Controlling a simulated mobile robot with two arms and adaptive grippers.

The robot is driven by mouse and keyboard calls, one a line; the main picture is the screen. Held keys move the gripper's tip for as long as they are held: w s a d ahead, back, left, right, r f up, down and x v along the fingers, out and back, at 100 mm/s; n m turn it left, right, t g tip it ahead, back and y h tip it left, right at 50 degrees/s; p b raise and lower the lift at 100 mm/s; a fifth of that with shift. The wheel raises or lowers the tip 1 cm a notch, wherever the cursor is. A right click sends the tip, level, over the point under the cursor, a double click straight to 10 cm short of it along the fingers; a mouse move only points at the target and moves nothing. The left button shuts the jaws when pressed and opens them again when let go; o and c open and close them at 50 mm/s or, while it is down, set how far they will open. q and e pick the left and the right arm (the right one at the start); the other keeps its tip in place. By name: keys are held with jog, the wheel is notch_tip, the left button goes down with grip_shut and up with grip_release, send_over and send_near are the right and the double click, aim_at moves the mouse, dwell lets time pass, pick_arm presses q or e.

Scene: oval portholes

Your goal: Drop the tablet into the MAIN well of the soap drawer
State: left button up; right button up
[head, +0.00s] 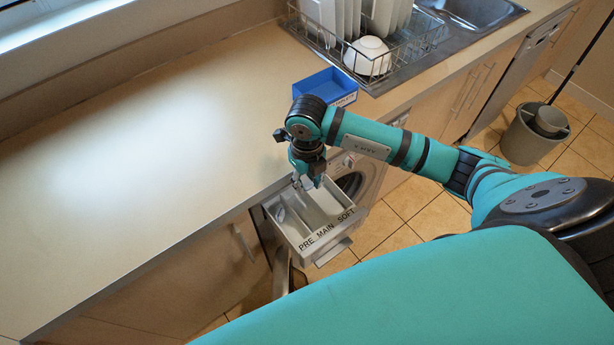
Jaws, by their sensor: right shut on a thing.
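The soap drawer (327,230) is pulled out below the counter edge. Its front rim reads PRE, MAIN and SOFT from left to right, with MAIN the middle well. My right gripper (305,183) points down above the back part of the drawer, near the counter edge. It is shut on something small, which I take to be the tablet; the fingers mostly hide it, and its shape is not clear. I cannot tell exactly which well it is over. My left gripper is out of view.
A blue box (325,84) with a label stands on the counter (140,165) behind my right arm. A dish rack (408,55) with plates and a white bowl (367,55) is beyond it. The washing machine (372,176) is under the counter. A bucket (530,138) stands on the floor.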

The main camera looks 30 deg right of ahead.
jog(key=o, duration=1)
notch_tip(320, 180, up, 12)
jog(key=shift+f, duration=0.1)
dwell(0.5)
